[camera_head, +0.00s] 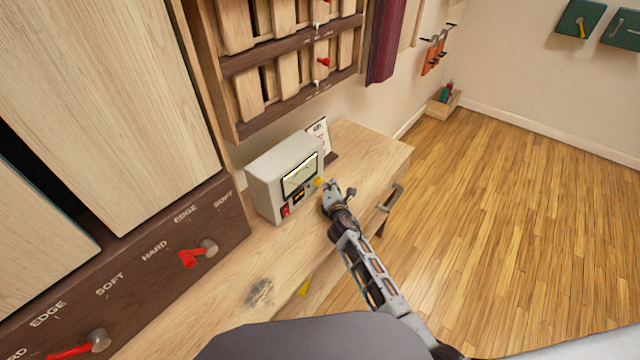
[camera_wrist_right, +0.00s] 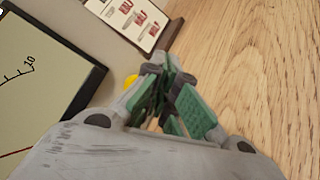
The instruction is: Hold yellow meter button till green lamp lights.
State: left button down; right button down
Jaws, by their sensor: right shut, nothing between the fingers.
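The pale grey meter box (camera_head: 268,179) stands on the wooden bench, with a dial screen (camera_head: 299,176) on its front. The yellow button (camera_head: 318,183) is at the lower right of that front. My right gripper (camera_head: 328,187) is shut and empty, its tips close beside the button. In the right wrist view the yellow button (camera_wrist_right: 131,81) shows partly, just left of the green-padded fingers (camera_wrist_right: 168,82), which hide the rest. I cannot tell whether they touch it. No lit green lamp can be made out. My left gripper is not in view.
A red switch (camera_head: 285,211) and an orange display (camera_head: 299,196) sit on the meter's front. A printed card (camera_head: 319,136) stands behind the meter. The bench (camera_head: 372,147) is clear to the right. A dark panel with red levers (camera_head: 187,259) is at left.

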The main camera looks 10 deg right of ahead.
jog(key=shift+w+a+b, duration=0.45)
jog(key=shift+w+a, duration=0.25)
jog(key=shift+a, duration=0.05)
dwell(3.4)
jog(key=shift+s+d, duration=0.1)
dwell(1.3)
jog(key=shift+s+d+p, duration=0.45)
jog(key=shift+s+d, duration=0.15)
jog(key=shift+d, duration=0.05)
jog(key=shift+s+d+p, duration=0.5)
jog(key=shift+s+d, duration=0.3)
jog(key=shift+s+d+p, duration=0.4)
jog(key=shift+s+d, duration=0.55)
jog(key=shift+s, duration=0.05)
